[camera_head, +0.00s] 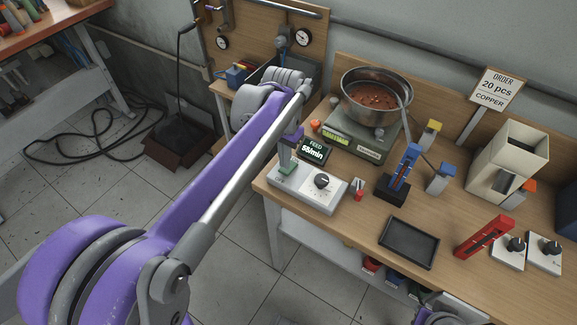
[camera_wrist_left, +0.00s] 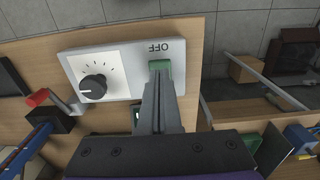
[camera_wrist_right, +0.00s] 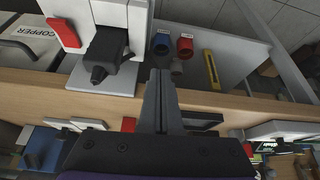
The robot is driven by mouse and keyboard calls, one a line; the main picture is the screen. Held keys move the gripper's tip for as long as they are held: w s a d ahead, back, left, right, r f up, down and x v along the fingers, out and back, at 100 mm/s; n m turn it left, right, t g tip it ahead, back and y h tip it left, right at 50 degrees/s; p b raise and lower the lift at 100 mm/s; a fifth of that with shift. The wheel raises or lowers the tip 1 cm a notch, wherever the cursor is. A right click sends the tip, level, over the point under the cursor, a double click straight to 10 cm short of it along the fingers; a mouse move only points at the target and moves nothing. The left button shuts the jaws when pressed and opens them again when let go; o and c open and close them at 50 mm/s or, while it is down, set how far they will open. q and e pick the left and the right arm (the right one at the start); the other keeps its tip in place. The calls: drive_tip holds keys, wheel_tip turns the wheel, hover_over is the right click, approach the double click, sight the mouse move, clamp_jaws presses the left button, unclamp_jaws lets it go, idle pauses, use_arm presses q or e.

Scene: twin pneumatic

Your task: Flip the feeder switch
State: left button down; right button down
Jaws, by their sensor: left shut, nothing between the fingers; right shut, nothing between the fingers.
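The white feeder panel (camera_head: 318,197) lies at the near left corner of the workbench. It carries a black knob (camera_head: 322,181) and a green switch (camera_head: 287,168). In the left wrist view the green switch (camera_wrist_left: 160,67) sits below the printed word OFF, beside the knob (camera_wrist_left: 93,87). My left gripper (camera_wrist_left: 161,84) is shut and empty, with its fingertips right at the switch and covering part of it. I cannot tell whether they touch. My right gripper (camera_wrist_right: 160,78) is shut and empty, away from the panel, near the bench edge.
A small FEED display (camera_head: 316,149) stands behind the panel. A metal bowl (camera_head: 376,95) rests on a scale (camera_head: 366,140). A blue-levered device (camera_head: 402,172), a dark tray (camera_head: 409,243) and a red device (camera_head: 484,238) stand to the right. Cables (camera_head: 90,135) lie on the floor.

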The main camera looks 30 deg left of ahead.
sight(285, 170)
use_arm(q)
drive_tip(key=shift+f+b, duration=0.6)
drive_tip(key=shift+f, duration=0.4)
idle(0.6)
drive_tip(key=shift+r+p, duration=2.5)
drive_tip(key=shift+r, duration=1.1)
drive_tip(key=shift+f, duration=0.1)
drive_tip(key=s+d+f+t, duration=0.2)
drive_tip(key=s+d+f, duration=0.1)
drive_tip(key=s, duration=0.4)
drive_tip(key=s+d+f+n+t, duration=0.1)
drive_tip(key=s+d+f+t, duration=0.2)
drive_tip(key=s, duration=0.5)
drive_tip(key=shift+s+d+f, duration=0.3)
drive_tip(key=shift+d+f, duration=0.1)
drive_tip(key=shift+f, duration=0.35)
